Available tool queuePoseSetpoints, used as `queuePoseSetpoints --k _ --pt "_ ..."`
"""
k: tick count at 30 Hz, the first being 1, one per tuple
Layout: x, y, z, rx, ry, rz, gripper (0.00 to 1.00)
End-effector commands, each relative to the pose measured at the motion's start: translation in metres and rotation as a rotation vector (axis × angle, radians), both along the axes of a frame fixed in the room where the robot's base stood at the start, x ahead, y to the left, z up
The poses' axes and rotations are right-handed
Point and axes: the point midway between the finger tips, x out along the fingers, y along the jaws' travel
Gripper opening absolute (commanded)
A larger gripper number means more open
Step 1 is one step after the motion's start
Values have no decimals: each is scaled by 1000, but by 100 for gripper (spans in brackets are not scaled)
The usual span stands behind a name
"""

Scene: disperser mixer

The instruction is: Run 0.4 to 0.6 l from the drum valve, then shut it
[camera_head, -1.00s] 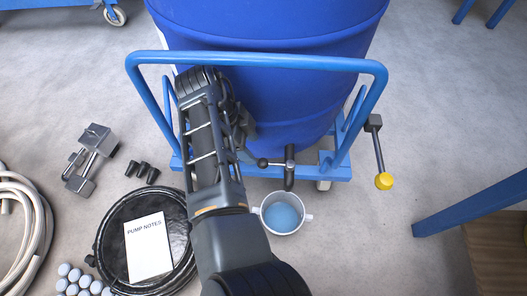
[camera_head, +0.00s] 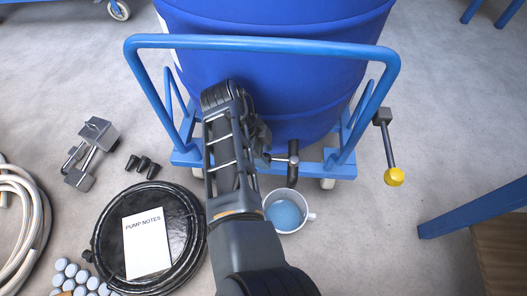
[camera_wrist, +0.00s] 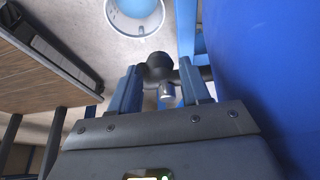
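No falling stream is discernible. My gripper (camera_head: 262,142) is at the left end of the valve handle, which it partly hides. In the wrist view my gripper (camera_wrist: 160,82) is open, its fingers apart on either side of the black handle knob (camera_wrist: 160,65). Contact is unclear.
Floor right of the cup is clear.

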Motion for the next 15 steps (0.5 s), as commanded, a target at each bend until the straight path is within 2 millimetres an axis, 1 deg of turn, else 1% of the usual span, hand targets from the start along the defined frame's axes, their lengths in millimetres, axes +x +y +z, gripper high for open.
queuePoseSetpoints --k 1,12,14,15 --pt "0 0 0 0 0 0 42" --pt "0 0 0 0 0 0 6" --pt "0 0 0 0 0 0 1" --pt "0 0 0 0 0 0 0"
